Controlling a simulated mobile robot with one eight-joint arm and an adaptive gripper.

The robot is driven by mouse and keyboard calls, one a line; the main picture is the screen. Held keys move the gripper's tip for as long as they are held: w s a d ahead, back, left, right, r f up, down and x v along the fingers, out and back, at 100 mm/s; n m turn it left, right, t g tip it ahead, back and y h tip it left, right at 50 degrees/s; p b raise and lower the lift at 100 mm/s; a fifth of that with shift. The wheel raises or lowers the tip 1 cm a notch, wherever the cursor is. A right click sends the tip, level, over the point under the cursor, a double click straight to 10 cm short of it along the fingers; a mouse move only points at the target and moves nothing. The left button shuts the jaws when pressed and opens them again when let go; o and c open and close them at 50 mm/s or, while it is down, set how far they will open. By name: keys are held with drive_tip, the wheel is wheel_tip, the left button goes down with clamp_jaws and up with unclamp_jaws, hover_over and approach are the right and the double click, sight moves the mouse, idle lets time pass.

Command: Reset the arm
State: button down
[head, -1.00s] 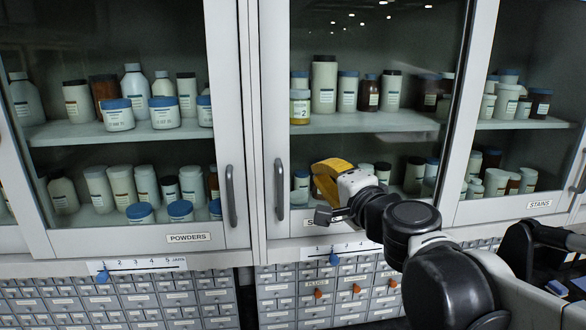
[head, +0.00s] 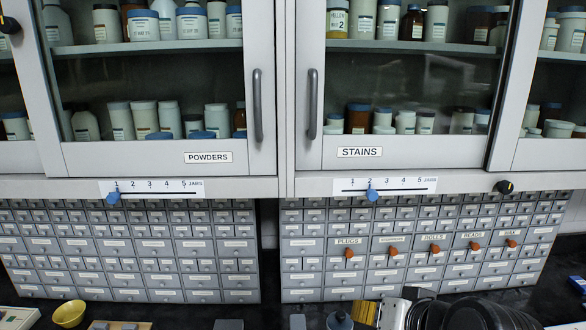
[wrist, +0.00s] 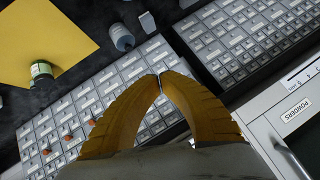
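My gripper (wrist: 160,77) has yellow fingers in the wrist view. Their tips meet, with nothing seen between them. In the head view, a yellow part of the gripper shows low in the picture, right of centre, with my dark arm folded beside it. The gripper is in front of the lower drawers and apart from the cabinet doors. Its fingertips are hard to make out in the head view.
Glass cabinets marked POWDERS (head: 209,157) and STAINS (head: 360,152) are closed above small drawers (head: 130,250). A yellow bowl (head: 68,313) stands at lower left. The wrist view shows a yellow sheet (wrist: 45,35), a small jar (wrist: 40,72) and a grey-blue bottle (wrist: 121,38).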

drive_tip(key=s+d+f+n+g+h+b, duration=0.1)
drive_tip(key=s+d+f+b, duration=0.2)
drive_tip(key=f, duration=0.4)
drive_tip(key=s+d+f+n+g+h+b, duration=0.1)
drive_tip(key=s+d+f+h+b, duration=0.1)
drive_tip(key=f, duration=0.5)
drive_tip(key=shift+s+d+f+h+b, duration=0.35)
drive_tip(key=shift+s+d+b, duration=0.1)
drive_tip(key=shift+d+b, duration=0.25)
